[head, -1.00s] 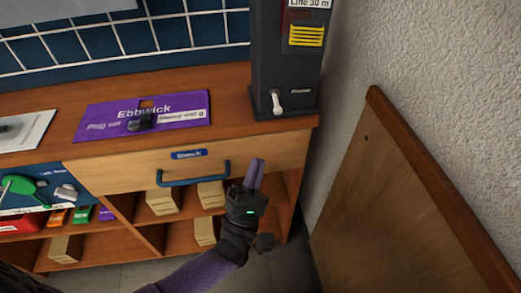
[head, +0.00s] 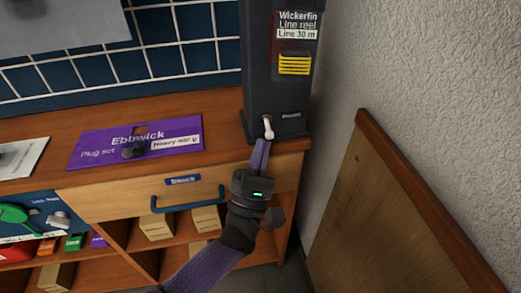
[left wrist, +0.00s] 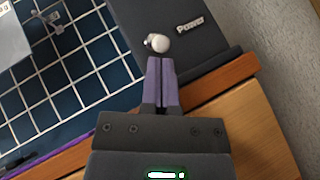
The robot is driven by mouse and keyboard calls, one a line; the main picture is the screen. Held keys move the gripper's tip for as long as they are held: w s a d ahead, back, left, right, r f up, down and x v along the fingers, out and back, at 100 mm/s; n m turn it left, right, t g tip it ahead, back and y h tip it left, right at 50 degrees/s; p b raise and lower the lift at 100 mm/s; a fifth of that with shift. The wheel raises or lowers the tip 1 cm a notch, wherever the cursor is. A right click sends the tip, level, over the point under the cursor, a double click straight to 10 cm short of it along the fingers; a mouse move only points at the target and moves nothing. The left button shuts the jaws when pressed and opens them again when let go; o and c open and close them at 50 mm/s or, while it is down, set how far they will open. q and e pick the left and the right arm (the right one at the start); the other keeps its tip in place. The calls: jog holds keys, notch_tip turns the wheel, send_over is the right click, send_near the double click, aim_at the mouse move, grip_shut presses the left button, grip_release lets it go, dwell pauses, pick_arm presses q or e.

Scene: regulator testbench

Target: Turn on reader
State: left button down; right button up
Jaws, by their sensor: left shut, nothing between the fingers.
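A tall dark unit (head: 283,95) stands at the right end of the wooden bench. Its upper label reads "Wickerfin", "Line reel" and "Line 30 m". Low on its front is a small white lever (head: 268,130), hanging down in the head view. In the left wrist view the lever's white rounded end (left wrist: 157,43) lies just beyond my fingertips, left of the word "Power" (left wrist: 190,25). My left gripper (head: 261,143) is shut and empty, its purple fingers together just below the lever. I cannot tell whether they touch it. My right gripper is not in view.
A purple "Ebbwick" mat (head: 100,147) with a dark plug lies on the bench left of the unit. Below is a drawer with a blue handle (head: 187,205) over shelves of boxes. A wooden panel (head: 385,215) leans by the wall at right.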

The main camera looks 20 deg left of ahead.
pick_arm(q)
jog(key=shift+s+d+r+n+y+p, duration=0.1)
jog(key=shift+r+n+y+p, duration=0.2)
jog(key=shift+y+p, duration=0.2)
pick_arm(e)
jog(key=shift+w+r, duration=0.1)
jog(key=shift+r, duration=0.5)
pick_arm(q)
jog(key=shift+g, duration=0.3)
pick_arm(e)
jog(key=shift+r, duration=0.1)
